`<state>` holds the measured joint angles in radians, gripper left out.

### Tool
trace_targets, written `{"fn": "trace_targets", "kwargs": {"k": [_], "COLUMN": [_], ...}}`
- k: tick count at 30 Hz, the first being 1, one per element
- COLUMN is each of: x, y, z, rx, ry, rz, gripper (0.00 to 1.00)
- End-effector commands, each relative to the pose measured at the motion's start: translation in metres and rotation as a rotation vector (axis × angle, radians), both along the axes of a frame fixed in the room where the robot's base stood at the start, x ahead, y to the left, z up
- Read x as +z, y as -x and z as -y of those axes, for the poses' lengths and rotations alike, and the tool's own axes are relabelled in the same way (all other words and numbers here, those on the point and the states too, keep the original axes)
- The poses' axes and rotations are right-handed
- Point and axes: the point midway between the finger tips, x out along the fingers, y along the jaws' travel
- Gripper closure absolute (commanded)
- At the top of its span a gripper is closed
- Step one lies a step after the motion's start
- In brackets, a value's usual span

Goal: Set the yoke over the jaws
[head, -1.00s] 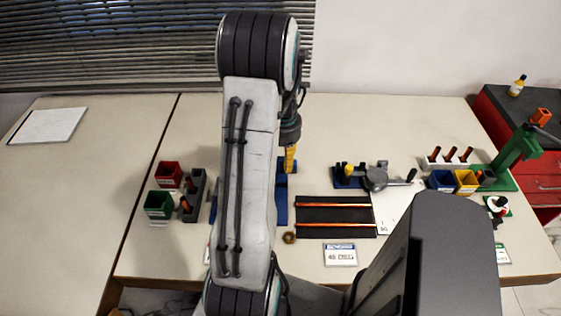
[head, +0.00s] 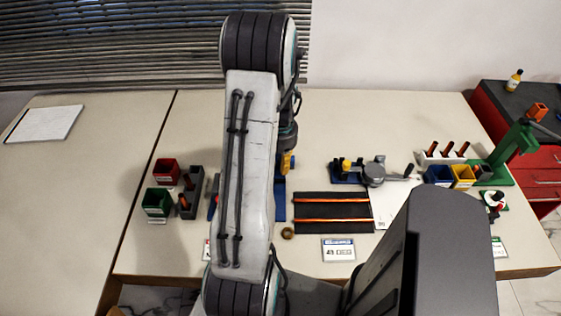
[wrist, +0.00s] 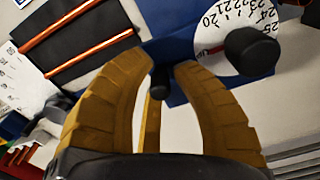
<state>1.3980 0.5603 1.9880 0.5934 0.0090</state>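My gripper (wrist: 162,68) points down over the blue base (wrist: 205,80) of a rig. Its two yellow-brown fingers are apart at the tips, with a black knob or post (wrist: 160,82) between them. I cannot tell whether they press on it. A narrow yellow strip (wrist: 152,125) shows between the fingers. A white numbered dial (wrist: 215,40) with a black knob (wrist: 252,50) is right of the fingertips. In the head view my gripper (head: 288,163) is small and partly behind my arm, above the blue base (head: 281,200). I cannot clearly make out the yoke or jaws; my arm hides much of the rig.
A black mat (head: 333,212) with two orange rods lies right of the blue base. Beyond it are a grey clamp device (head: 374,172), blue and yellow bins and a green stand (head: 510,150). Red (head: 166,171) and green (head: 157,201) bins stand left. The table's far left is mostly clear.

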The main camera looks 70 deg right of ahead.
Motion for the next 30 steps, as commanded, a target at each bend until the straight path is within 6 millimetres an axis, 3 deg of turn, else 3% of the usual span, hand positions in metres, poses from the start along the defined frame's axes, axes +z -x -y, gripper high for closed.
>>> {"fn": "trace_targets", "kwargs": {"k": [7, 17, 20, 30], "x": [0.0, -0.001, -0.004, -0.004], "y": [0.0, -0.002, -0.013, -0.079], "z": [0.0, 0.0, -0.003, -0.025], "rx": [0.0, 0.001, 0.005, 0.007], "ry": [0.0, 0.0, 0.001, 0.001], "rz": [0.0, 0.0, 0.0, 0.0], "gripper": [1.0, 1.0, 1.0, 1.0]}}
